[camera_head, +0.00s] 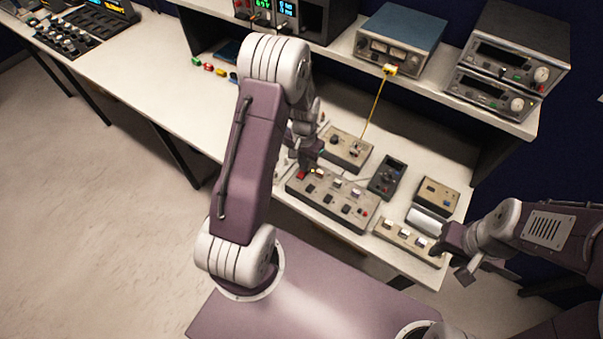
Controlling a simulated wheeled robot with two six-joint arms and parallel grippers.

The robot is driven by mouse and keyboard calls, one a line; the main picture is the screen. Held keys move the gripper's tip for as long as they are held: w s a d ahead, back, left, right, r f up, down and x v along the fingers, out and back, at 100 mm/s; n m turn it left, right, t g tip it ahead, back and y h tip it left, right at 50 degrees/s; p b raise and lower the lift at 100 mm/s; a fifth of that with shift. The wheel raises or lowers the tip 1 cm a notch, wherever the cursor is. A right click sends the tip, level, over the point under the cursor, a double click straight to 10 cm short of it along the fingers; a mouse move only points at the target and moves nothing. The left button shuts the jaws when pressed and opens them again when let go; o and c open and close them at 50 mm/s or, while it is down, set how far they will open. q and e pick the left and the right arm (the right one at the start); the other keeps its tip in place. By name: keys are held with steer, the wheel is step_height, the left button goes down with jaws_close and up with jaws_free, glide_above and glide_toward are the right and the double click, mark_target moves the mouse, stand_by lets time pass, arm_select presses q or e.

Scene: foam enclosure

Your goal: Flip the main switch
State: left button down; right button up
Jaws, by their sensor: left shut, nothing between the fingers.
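A grey control box (330,200) with several switches, buttons and small lights lies on the white bench near its front edge. A red switch (302,174) sits at its back left corner; I take it for the main switch, but no label is readable. My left gripper (308,160) is shut and empty, pointing down just above and behind the red switch. I cannot tell whether it touches the switch, and my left arm hides part of the area. My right gripper (455,257) is off the bench's right front corner, beside a low switch box; its finger gap is unclear.
Beside the control box stand another switch box (346,149), a dark handheld meter (388,177) and a small beige box (437,195). The low switch box (402,236) is at the front right. A yellow cable (374,107) hangs from the shelf (435,92), which carries instruments.

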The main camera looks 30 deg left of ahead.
arm_select(q)
steer(key=shift+f+b, duration=0.45)
steer(key=shift+f, duration=0.3)
steer(key=shift+r, duration=0.1)
step_height(320, 180, up, 7)
steer(key=p, duration=0.6)
stand_by(0.5)
